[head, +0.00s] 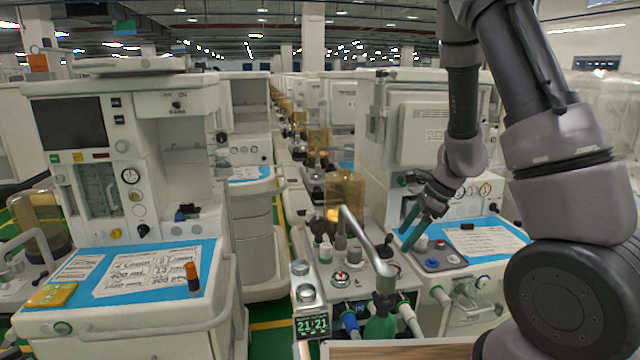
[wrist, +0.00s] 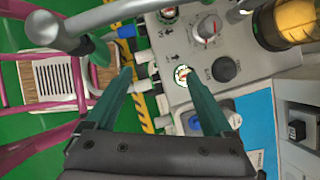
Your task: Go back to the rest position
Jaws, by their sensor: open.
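My gripper (head: 411,230) hangs in the right middle of the head view, at the end of my bent arm. It is above the blue-topped worktop of the right-hand cart (head: 400,110). In the wrist view my gripper (wrist: 156,74) shows its two green fingers spread apart with nothing between them. Below the fingertips are the cart's grey panel (wrist: 205,72), with a red-marked dial and a black knob, and the green floor. Whether the fingers touch anything is not clear, but they look clear of the panel.
A metal pipe (head: 362,238) rises left of my gripper, by small bottles. A grey tray (head: 437,257) with coloured knobs and a paper sheet (head: 487,243) lie on the blue top. Another cart (head: 140,190) stands at left. A pink-framed chair (wrist: 50,82) shows in the wrist view.

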